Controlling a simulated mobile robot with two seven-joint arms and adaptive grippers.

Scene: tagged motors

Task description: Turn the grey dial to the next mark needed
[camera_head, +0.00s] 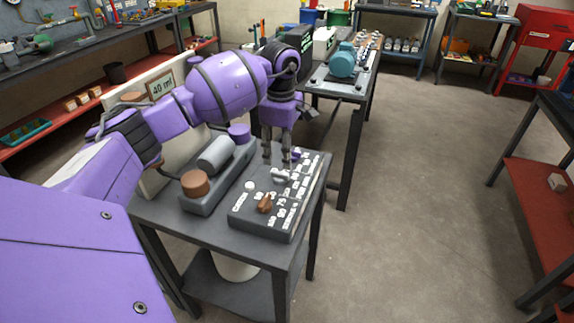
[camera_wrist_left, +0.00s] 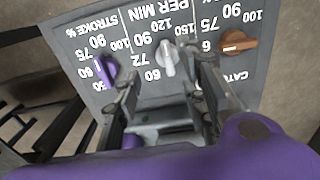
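The grey dial (camera_head: 281,176) is the middle one of three on a dark control panel (camera_head: 257,226). My left gripper (camera_head: 275,160) is above the panel, fingers pointing down at the dial. In the wrist view the left gripper's fingers (camera_wrist_left: 170,85) are apart, one on each side of the grey dial, with gaps visible. My right gripper is not in view.
A brown dial (camera_head: 265,204) and a purple dial (camera_wrist_left: 105,70) flank the grey one closely. Beside the panel is a tray (camera_head: 205,203) with a grey cylinder (camera_head: 215,154). A sign (camera_head: 160,85) reading 40 cm³ stands behind. The floor to the right is clear.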

